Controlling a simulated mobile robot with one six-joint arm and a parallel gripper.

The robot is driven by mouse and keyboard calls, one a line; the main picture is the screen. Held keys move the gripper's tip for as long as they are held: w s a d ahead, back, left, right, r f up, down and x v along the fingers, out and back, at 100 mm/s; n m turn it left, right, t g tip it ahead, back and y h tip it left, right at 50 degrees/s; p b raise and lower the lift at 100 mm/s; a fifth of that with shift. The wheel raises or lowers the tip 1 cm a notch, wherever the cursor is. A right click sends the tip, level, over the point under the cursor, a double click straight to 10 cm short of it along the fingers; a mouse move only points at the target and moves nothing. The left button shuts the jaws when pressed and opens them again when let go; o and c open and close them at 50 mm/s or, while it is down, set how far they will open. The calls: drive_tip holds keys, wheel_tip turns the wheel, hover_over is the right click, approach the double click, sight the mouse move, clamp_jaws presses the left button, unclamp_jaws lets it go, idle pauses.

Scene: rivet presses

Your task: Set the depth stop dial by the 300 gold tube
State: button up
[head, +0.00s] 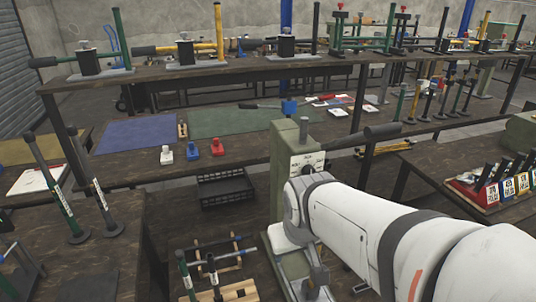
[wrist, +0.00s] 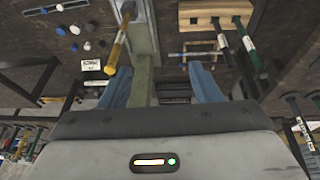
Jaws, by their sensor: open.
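A grey-green press column (head: 284,175) stands in the middle of the head view. A pale dial plate with a dark knob (head: 308,164) is on its upper face, just above my white arm. In the wrist view, my gripper (wrist: 158,70) is open, with its two blue fingers apart. A pale green post (wrist: 145,75) shows between them, and they do not visibly hold anything. A gold tube (wrist: 118,48) with a white label slants beside that post. Its number is too small to read. In the head view my gripper cannot be made out beyond the arm.
A black lever handle (head: 380,132) sticks out right of the column. White, blue and red small blocks (head: 192,150) lie on the bench behind. Labelled tubes (head: 50,180) stand on the left bench. A rack with numbered cards (head: 505,187) sits at the right. Wooden holders (head: 225,290) are low in front.

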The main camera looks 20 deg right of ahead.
drive_tip(key=w+d+f+n+t+h+b, duration=0.2)
drive_tip(key=w+d+n+t+b, duration=0.45)
drive_tip(key=w+d+t, duration=0.65)
drive_tip(key=w+d+r+n+t+y+b, duration=0.1)
drive_tip(key=w+n+y, duration=0.1)
drive_tip(key=w, duration=0.8)
drive_tip(key=shift+n+y+b, duration=0.35)
drive_tip(key=shift+y+b, duration=0.05)
drive_tip(key=shift+y, duration=0.2)
drive_tip(key=shift+r, duration=0.1)
drive_tip(key=shift+c, duration=0.4)
drive_tip(key=c, duration=0.9)
